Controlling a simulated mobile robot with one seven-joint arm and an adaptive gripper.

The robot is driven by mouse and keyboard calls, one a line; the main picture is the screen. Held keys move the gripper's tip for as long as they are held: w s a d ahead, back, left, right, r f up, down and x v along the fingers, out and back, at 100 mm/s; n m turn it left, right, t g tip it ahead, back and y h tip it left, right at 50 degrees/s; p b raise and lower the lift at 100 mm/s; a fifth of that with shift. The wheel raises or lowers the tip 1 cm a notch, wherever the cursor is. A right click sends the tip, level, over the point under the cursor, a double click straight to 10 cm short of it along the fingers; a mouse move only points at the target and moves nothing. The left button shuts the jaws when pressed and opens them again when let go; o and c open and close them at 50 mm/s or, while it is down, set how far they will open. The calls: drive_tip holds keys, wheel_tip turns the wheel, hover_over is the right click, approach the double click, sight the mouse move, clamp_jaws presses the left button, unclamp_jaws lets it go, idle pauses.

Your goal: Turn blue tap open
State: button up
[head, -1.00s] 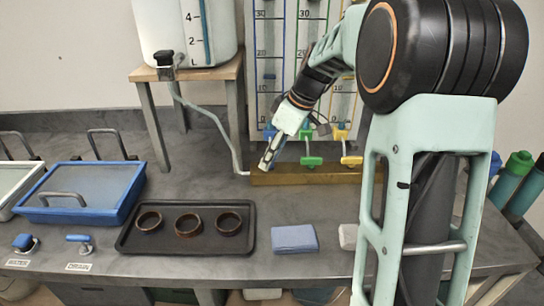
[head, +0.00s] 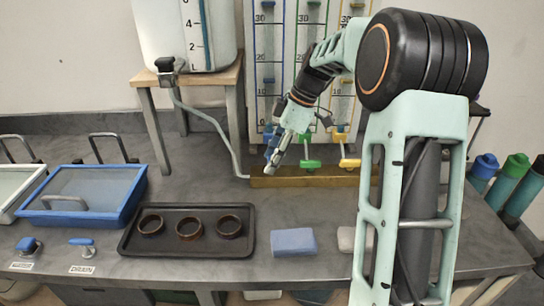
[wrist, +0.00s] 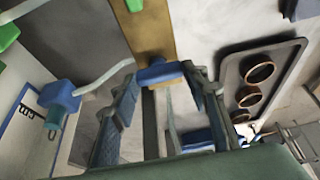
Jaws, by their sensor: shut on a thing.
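The blue tap is on the left of a row of coloured taps on a wooden block (head: 320,181), below the scale board. In the head view its blue part (head: 272,143) shows beside my fingers, partly covered by them. In the wrist view the blue handle (wrist: 160,72) lies between my fingertips, and a blue fitting (wrist: 60,96) with a pale tube is to the left. My gripper (head: 274,168) reaches down from the upper right at the tap; in the wrist view (wrist: 162,85) its two fingers are shut on the blue handle.
Green (head: 311,164) and yellow (head: 350,163) taps stand close to the right. A hose (head: 212,120) runs from the tank (head: 185,35) on its stand to the block's left end. A black tray (head: 190,250) with three rings, a blue-framed basin (head: 82,195) and a blue block (head: 293,241) are in front.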

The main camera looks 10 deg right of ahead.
drive_tip(key=o, duration=1.2)
drive_tip(key=shift+c, duration=0.2)
drive_tip(key=v, duration=1.2)
